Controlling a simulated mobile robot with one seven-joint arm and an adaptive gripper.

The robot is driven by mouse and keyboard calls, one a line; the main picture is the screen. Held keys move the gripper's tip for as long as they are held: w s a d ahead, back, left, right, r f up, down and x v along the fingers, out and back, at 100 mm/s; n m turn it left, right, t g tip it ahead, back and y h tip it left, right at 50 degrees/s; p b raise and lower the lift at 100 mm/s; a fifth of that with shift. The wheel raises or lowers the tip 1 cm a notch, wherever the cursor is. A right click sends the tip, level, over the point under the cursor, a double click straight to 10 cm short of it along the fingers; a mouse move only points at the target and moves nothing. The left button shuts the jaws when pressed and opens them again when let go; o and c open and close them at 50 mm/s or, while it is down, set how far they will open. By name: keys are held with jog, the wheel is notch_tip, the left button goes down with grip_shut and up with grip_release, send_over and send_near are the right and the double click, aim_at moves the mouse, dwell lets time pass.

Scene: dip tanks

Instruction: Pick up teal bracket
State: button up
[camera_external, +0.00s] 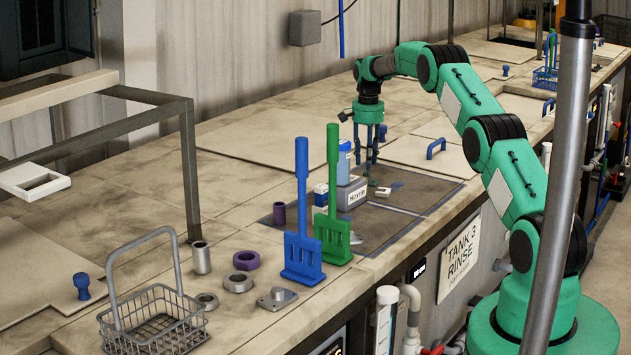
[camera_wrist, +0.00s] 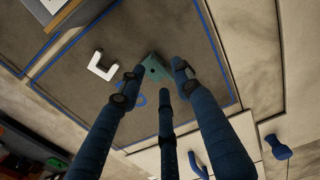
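The teal bracket (camera_wrist: 155,70) lies on the dark mat, just beyond my fingertips in the wrist view. My gripper (camera_wrist: 158,82) has its three blue fingers spread apart, with nothing between them. The fingertips point down around the near side of the bracket, and I cannot tell whether they touch it. In the external view my gripper (camera_external: 369,168) hangs low over the mat, beside the grey labelled box. The bracket is not clear there behind the fingers.
A white L-shaped piece (camera_wrist: 102,66) and a blue piece (camera_wrist: 137,98) lie close to the bracket. The grey box (camera_external: 352,193), a blue paddle (camera_external: 302,215) and a green paddle (camera_external: 333,200) stand left of my gripper. A wire basket (camera_external: 155,315) is at front left.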

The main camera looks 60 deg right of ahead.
jog(key=shift+f+p, duration=0.3)
jog(key=shift+f, duration=2)
jog(key=shift+s, duration=0.1)
grip_shut()
